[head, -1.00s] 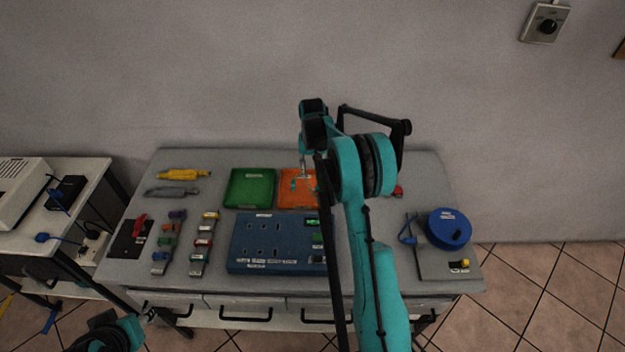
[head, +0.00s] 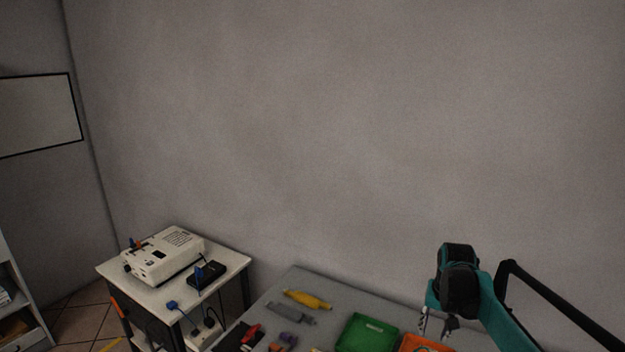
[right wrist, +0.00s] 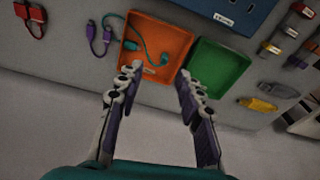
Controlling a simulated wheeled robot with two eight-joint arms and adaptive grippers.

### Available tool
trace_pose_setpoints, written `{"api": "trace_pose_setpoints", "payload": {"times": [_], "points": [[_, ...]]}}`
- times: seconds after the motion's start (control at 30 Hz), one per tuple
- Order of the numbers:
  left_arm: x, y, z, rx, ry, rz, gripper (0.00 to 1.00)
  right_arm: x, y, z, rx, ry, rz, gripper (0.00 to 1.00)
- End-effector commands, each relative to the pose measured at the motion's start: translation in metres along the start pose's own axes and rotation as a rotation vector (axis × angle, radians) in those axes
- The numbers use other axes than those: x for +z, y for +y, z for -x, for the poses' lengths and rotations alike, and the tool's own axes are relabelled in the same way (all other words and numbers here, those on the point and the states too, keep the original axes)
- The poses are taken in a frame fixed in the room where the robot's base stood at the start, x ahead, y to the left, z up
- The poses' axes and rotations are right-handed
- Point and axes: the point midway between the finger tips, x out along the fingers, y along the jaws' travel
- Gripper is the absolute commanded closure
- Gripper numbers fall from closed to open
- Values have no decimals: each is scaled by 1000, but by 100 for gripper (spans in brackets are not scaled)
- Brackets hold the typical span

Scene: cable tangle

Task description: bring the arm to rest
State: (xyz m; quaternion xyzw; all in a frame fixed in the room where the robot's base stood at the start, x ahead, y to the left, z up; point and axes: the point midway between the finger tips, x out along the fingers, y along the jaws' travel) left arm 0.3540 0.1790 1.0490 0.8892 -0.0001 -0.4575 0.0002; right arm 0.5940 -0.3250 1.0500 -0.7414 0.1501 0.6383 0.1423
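My right gripper (head: 437,325) hangs over the back of the grey workbench (head: 335,290) in the head view. In the right wrist view its two fingers (right wrist: 158,85) stand wide apart with nothing between them. Past the fingertips lie an orange tray (right wrist: 176,40) with a teal cable (right wrist: 136,45) in it and a green tray (right wrist: 217,68). A purple cable (right wrist: 97,38) lies on the bench beside the orange tray. My left gripper is outside both views.
A yellow tool (head: 307,300) and a grey tool (head: 290,313) lie left of the green tray in the head view. A side table (head: 130,272) holds a white device (head: 165,258) and a black box (head: 207,275). The wall above the bench is bare.

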Motion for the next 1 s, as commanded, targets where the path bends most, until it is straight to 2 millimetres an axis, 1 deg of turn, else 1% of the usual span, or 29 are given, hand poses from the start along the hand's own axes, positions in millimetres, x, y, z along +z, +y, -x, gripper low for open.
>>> {"api": "trace_pose_setpoints", "payload": {"times": [0.03,0.1,0.17,0.2,0.27,0.3,0.37,0.4,0.47,0.5,0.6,0.7,0.8,0.9,1.0], "points": [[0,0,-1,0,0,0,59,20,-8,15,-8,29,30,63],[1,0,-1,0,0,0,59,44,-16,31,-19,72,68,63],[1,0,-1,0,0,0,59,66,-22,42,-29,109,100,63],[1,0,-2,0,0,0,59,81,-26,49,-36,133,122,63],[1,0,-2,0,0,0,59,104,-30,56,-47,170,154,63],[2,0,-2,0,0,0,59,120,-32,60,-54,194,175,63],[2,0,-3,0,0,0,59,143,-35,63,-65,231,207,63],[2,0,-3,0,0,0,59,159,-37,64,-72,255,228,63],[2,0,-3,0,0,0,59,182,-38,64,-83,292,259,63],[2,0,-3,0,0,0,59,197,-38,62,-91,316,280,63],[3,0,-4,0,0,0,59,229,-39,55,-109,371,325,63],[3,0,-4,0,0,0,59,254,-38,46,-123,416,361,63],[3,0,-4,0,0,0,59,269,-38,38,-133,446,383,63],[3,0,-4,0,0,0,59,276,-38,34,-138,461,395,63],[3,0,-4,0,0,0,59,278,-38,33,-139,466,399,63]]}}
